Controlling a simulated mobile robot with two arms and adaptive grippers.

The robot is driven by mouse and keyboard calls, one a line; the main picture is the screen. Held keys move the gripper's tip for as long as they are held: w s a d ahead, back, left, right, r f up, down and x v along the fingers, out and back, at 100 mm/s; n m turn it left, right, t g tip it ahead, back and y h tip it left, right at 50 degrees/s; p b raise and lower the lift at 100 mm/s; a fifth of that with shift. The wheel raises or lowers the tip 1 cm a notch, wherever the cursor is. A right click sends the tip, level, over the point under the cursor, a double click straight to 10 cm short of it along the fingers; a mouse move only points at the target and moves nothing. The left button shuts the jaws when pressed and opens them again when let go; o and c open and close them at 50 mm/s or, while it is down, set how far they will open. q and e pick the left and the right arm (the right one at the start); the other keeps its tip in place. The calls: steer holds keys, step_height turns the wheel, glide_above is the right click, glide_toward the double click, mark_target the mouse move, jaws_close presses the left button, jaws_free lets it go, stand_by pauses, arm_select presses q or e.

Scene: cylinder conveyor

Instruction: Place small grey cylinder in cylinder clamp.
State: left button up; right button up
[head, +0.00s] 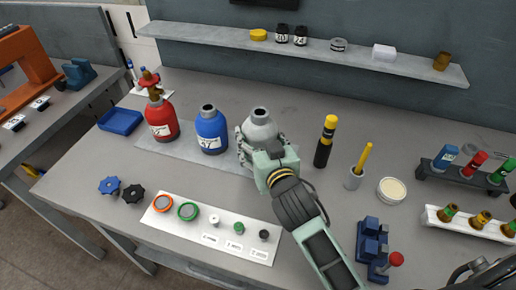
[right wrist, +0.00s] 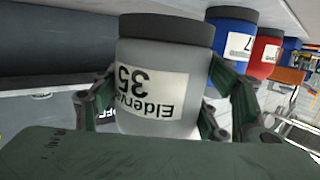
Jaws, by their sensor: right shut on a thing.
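The small grey cylinder (head: 260,127) stands upright at the right end of a row with a blue cylinder (head: 211,130) and a red cylinder (head: 161,117). My right gripper (head: 262,149) is shut around its body from the front. In the right wrist view the grey cylinder (right wrist: 163,75) sits between the green fingers of the right gripper (right wrist: 153,110), with its label upside down. I cannot tell whether its base touches the bench. A blue device (head: 372,248) with a red knob is at the front right; I cannot tell whether it is the cylinder clamp. My left gripper is not in view.
A white panel (head: 235,246) with rings and knobs lies at the front. A black-and-yellow tool (head: 325,140), a pencil cup (head: 354,180) and a round dish (head: 391,190) stand right of the gripper. A shelf (head: 215,36) runs along the back wall. A blue tray (head: 120,121) lies left.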

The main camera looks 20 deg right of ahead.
steer(key=shift+w+a+r, duration=0.1)
steer(key=shift+w+a, duration=0.1)
steer(key=shift+w, duration=0.05)
steer(key=shift+f, duration=2.05)
steer(key=shift+f, duration=0.1)
steer(key=o, duration=1.7)
steer(key=shift+f, duration=0.25)
steer(key=o, duration=0.4)
steer(key=shift+s, duration=0.1)
